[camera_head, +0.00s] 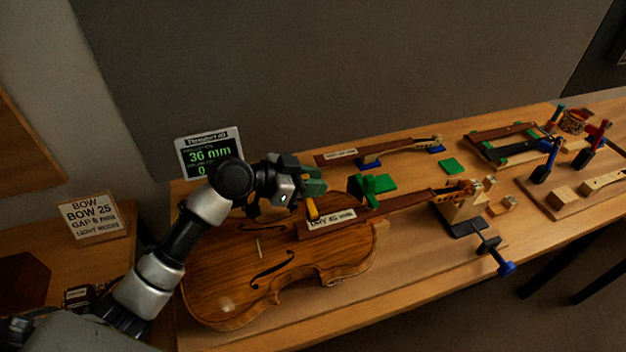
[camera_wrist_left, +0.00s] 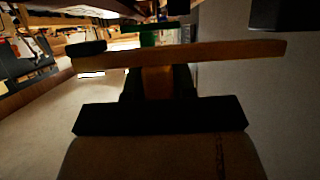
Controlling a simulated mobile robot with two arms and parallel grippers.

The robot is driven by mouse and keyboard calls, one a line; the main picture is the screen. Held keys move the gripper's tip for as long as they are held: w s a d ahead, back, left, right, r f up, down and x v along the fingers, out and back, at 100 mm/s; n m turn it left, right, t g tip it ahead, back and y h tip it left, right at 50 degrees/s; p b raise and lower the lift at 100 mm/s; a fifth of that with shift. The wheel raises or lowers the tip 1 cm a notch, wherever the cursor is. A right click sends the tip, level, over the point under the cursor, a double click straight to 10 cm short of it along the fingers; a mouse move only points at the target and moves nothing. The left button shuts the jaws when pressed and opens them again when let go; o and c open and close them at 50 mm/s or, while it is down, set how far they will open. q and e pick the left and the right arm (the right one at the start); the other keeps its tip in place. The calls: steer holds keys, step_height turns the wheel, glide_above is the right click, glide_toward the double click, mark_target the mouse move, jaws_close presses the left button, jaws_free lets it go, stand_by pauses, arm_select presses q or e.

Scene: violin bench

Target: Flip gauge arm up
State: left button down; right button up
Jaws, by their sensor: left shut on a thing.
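The violin (camera_head: 225,265) lies on the bench with its neck pointing right. My left gripper (camera_head: 308,186) is above its upper body, near the end of the dark fingerboard. The gripper is shut on an orange-yellow bar (camera_head: 312,209), which looks like the gauge arm. The bar's lower end hangs close to the fingerboard label (camera_head: 331,220); whether it touches cannot be told. In the left wrist view the bar (camera_wrist_left: 230,49) crosses the dark fingers (camera_wrist_left: 158,85), with a green part behind. My fingers hide some of the bar. My right gripper is not in view.
A display (camera_head: 209,152) reading about 36 mm stands behind the violin. A green block stand (camera_head: 372,186) is right of the gripper. A neck cradle (camera_head: 462,212) and a blue-handled clamp (camera_head: 497,257) stand at right. A paper sign (camera_head: 90,217) is at left.

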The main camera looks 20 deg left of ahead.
arm_select(q)
steer(key=shift+r, duration=0.1)
steer(key=w+a+r+n+g+h+b, duration=0.3)
steer(key=w+a+n+h, duration=0.4)
steer(key=n, duration=0.8)
steer(key=shift+w+a+r+n+b, duration=0.15)
steer(key=shift+w+r+n+b, duration=0.45)
steer(key=shift+w, duration=1.3)
steer(key=shift+r, duration=0.15)
steer(key=c, duration=0.9)
jaws_free()
steer(key=shift+w, duration=0.1)
